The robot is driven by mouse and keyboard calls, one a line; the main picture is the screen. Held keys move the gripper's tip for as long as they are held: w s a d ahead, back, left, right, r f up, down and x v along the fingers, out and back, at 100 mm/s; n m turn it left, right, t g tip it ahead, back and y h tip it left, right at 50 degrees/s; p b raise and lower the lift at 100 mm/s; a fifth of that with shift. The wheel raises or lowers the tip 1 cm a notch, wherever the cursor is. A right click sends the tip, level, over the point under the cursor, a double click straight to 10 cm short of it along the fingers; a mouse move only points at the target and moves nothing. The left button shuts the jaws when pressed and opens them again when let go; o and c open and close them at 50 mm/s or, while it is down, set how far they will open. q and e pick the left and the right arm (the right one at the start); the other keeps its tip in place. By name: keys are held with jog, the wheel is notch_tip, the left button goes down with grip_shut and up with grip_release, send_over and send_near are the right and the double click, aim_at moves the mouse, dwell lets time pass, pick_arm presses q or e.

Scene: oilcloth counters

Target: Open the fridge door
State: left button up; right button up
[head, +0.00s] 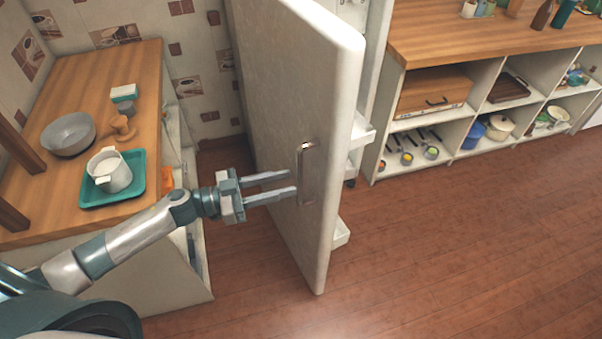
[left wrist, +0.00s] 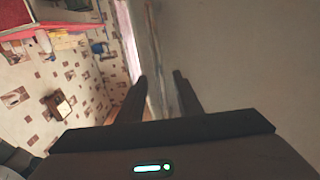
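The fridge door (head: 285,120) is a tall white panel in the middle of the head view, standing swung out and open. White shelves (head: 362,133) show past its right edge, and the fridge's inside is mostly hidden. A metal handle (head: 303,172) is on the door's left-facing side. My left gripper (head: 293,183) reaches in from the left with its two fingers apart, tips close to the handle. In the left wrist view the fingers (left wrist: 161,76) are also apart, near the pale door surface (left wrist: 240,60); I cannot tell whether they touch it. My right gripper is not in view.
A wooden counter (head: 30,195) at left holds a grey bowl (head: 68,134) and a teal tray (head: 136,165) with a white pot (head: 110,172). Open shelving (head: 450,160) with pots stands at back right. The wooden floor (head: 450,260) right of the door is clear.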

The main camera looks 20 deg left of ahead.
aim_at(301, 179)
pick_arm(q)
jog(key=shift+p+x, duration=0.7)
jog(key=shift+x, duration=1.95)
grip_shut()
